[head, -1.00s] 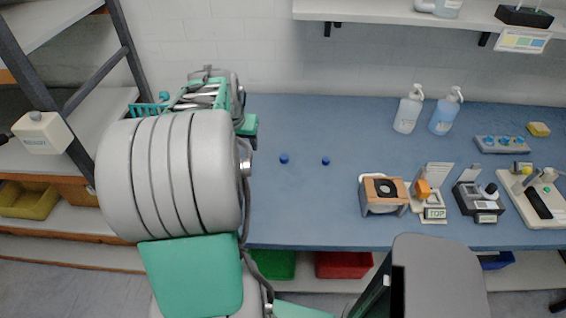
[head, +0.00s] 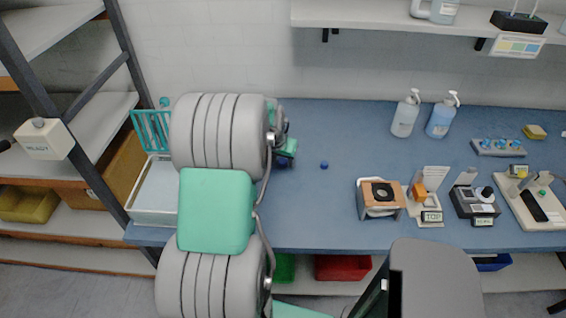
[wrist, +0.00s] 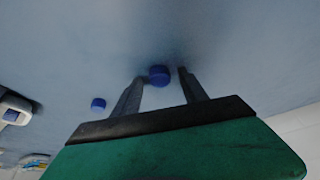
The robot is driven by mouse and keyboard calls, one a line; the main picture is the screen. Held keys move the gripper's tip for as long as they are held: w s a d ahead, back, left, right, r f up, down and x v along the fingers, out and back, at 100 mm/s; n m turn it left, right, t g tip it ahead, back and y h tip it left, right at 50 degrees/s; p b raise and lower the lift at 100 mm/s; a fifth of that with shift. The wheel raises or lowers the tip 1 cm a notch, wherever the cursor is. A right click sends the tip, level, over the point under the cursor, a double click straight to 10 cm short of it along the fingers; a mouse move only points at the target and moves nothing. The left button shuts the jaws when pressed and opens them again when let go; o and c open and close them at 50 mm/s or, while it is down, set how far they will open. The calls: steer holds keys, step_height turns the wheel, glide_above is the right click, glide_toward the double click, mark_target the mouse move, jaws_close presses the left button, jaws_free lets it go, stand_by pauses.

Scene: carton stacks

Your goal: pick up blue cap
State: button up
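A blue cap (wrist: 159,75) sits on the blue bench between my gripper's fingertips in the wrist view, with visible space on both sides. My gripper (wrist: 160,76) is open and low over the bench top. A second blue cap (wrist: 98,104) lies outside the fingers, to the left in the wrist view. In the head view one blue cap (head: 324,165) stands clear to the right of my arm. The other cap (head: 282,163) is largely hidden by my arm's end, and my fingers are hidden there too.
The blue bench (head: 330,215) is bare around the caps. A wooden-framed device (head: 381,198) and other small instruments stand to the right. Two pump bottles (head: 406,115) stand at the back. A teal rack (head: 151,132) and a pale tray (head: 153,195) are at the left.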

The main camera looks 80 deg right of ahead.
jaws_close()
stand_by(0.3)
stand_by(0.4)
